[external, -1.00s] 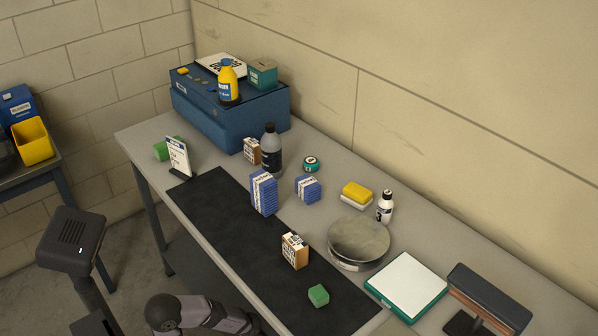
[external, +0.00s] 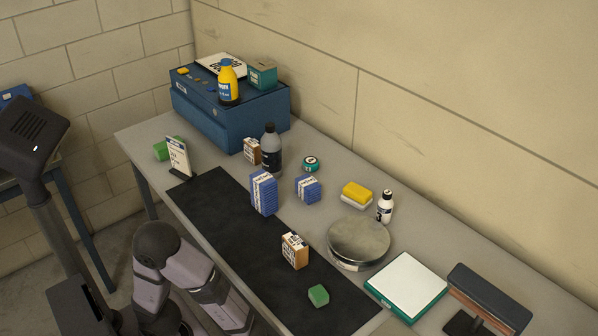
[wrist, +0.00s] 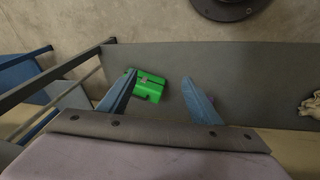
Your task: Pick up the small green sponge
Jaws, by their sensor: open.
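The small green sponge (external: 318,295) lies on the near right part of the black mat (external: 215,215) in the external view. A brown and white box (external: 294,250) stands just behind it. A larger green block (external: 162,150) is at the far left of the table, partly hidden by a small sign. My gripper (wrist: 160,74) shows in the wrist view with its two blue fingers apart and nothing held. A green case-like thing (wrist: 148,87) is seen past the fingers on a grey surface, near the left finger; I cannot match it to the sponge. My gripper cannot be seen in the external view.
A blue case (external: 228,115) is at the back. Much of the mat is bare.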

